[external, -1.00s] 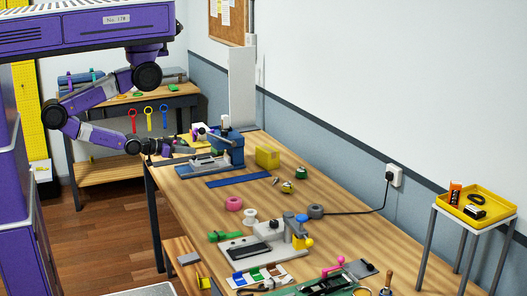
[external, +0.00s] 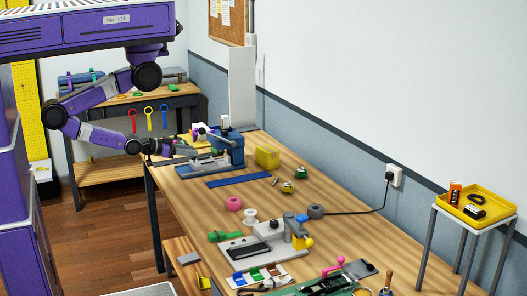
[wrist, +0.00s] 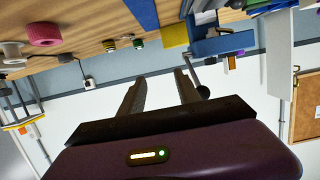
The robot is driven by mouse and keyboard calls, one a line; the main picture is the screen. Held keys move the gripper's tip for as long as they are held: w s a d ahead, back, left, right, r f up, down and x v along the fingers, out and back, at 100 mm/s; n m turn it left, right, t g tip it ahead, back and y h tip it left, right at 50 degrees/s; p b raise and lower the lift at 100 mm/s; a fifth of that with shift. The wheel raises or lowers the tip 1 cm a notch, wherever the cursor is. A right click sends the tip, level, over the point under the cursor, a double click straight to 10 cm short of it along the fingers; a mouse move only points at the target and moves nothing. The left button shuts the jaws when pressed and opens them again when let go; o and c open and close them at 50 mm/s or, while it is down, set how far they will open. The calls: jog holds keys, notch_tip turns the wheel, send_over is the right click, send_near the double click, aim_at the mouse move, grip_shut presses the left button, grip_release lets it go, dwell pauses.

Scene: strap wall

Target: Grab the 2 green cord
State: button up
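No green cord can be made out for certain in either view. A green object (external: 221,237) lies on the long workbench (external: 195,205), left of the grey-white fixture. A small green item (external: 174,87) lies on the back bench, too small to identify. My gripper (external: 170,148) is at the far left end of the workbench, beside the blue press. In the wrist view my gripper (wrist: 160,78) has its two fingers apart, with nothing between them.
A blue press (external: 229,150) stands close to my gripper. A yellow block (external: 267,157), pink roll (external: 234,203), white spool (external: 250,217) and grey roll (external: 315,211) stand on the workbench. Red, yellow and blue loops (external: 149,118) hang on the back bench.

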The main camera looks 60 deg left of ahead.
jog(key=o, duration=0.6)
